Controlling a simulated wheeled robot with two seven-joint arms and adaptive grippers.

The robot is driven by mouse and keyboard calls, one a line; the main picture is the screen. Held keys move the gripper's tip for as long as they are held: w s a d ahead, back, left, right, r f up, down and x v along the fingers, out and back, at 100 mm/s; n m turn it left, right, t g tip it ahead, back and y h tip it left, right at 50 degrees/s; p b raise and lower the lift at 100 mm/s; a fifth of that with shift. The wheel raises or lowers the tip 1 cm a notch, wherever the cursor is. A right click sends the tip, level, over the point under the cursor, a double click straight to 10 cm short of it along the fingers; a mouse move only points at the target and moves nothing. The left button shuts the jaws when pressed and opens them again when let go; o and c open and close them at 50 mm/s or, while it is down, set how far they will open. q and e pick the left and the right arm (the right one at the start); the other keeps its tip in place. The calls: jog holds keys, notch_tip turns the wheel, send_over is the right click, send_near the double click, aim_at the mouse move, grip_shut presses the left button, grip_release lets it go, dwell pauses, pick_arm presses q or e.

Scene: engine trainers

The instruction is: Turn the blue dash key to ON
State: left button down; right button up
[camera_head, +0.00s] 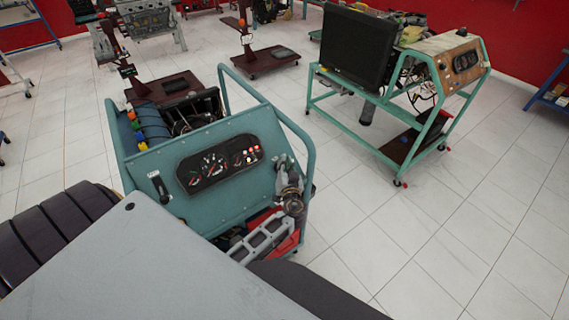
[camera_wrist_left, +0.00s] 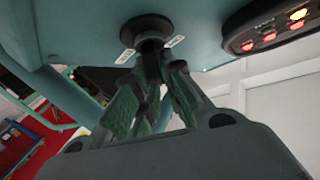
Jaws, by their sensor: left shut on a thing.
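The teal engine trainer (camera_head: 145,165) stands in the middle of the head view, its dash panel facing me. My left gripper (camera_head: 284,168) is at the right end of that panel, beside the gauge cluster (camera_head: 220,165). In the left wrist view, a round black switch (camera_wrist_left: 148,27) sits on the teal panel between two small white labels. My left gripper (camera_wrist_left: 160,75) reaches up to this switch, its fingers closed just below the collar. The blue key itself cannot be made out; the fingers hide what they hold. My right gripper is in neither view.
Lit red lamps (camera_wrist_left: 268,37) lie right of the switch in the wrist view. A black lever (camera_head: 158,186) is at the panel's left. Teal tube rails (camera_head: 308,150) flank the trainer. A second trainer (camera_head: 440,60) with a monitor stands at the back right. Tiled floor between them is clear.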

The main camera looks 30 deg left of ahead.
pick_arm(q)
jog(key=shift+s+f+m+h, duration=0.2)
jog(key=shift+f+m+h, duration=0.35)
jog(key=shift+m, duration=0.25)
jog(key=shift+d+h, duration=0.1)
jog(key=shift+h, duration=0.15)
jog(key=c, duration=1.5)
grip_release()
jog(key=shift+a+r, duration=0.15)
jog(key=shift+a, duration=0.05)
jog(key=shift+s+d+r, duration=0.2)
jog(key=shift+s+d, duration=0.05)
jog(key=shift+d, duration=0.15)
jog(key=shift+f+v, duration=0.2)
jog(key=shift+v, duration=2.55)
jog(key=shift+f+v, duration=0.2)
jog(key=shift+v, duration=2.6)
